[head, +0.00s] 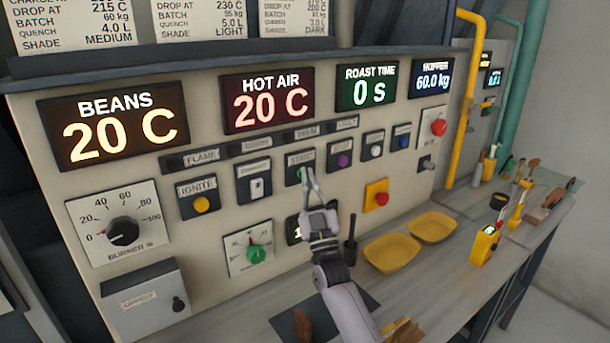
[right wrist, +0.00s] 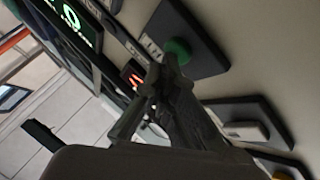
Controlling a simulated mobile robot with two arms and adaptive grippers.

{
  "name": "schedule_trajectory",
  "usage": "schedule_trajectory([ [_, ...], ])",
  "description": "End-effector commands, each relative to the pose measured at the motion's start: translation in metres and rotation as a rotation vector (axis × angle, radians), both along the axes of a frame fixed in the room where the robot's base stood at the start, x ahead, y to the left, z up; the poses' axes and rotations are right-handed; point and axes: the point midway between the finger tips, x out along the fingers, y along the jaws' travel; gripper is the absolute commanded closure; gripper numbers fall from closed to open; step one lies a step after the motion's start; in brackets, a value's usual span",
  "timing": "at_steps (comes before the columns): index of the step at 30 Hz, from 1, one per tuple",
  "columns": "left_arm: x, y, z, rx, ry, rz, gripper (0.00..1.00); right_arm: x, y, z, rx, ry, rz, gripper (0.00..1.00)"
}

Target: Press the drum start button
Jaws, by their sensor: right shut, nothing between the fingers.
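The start button is a green round button on a dark plate (head: 293,177) labelled START, under a strip of labels on the control panel. In the right wrist view the green button (right wrist: 179,48) sits on its dark square plate, just beyond the fingertips. My right gripper (head: 309,177) is shut and empty, its fingers pointing up at the panel and partly covering the button in the head view. In the right wrist view the fingertips (right wrist: 166,66) overlap the button's lower edge; I cannot tell whether they touch it. My left gripper is not in view.
A purple button (head: 343,160) and a white button (head: 376,151) sit to the right. A red button on a yellow plate (head: 381,198) is lower right. Yellow trays (head: 392,254) and a yellow device (head: 484,244) stand on the bench below.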

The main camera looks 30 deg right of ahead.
Motion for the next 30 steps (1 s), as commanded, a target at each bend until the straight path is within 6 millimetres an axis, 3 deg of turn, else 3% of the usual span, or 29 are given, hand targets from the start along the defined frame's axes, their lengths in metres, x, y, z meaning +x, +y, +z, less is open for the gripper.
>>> schedule_trajectory([
  [25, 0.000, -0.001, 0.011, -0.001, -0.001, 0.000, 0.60, -0.018, -0.001, 0.000, -0.001, 0.000, -0.001, 1.00],
  [30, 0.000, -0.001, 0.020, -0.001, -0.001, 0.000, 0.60, -0.032, -0.002, 0.001, 0.000, 0.002, 0.000, 1.00],
])
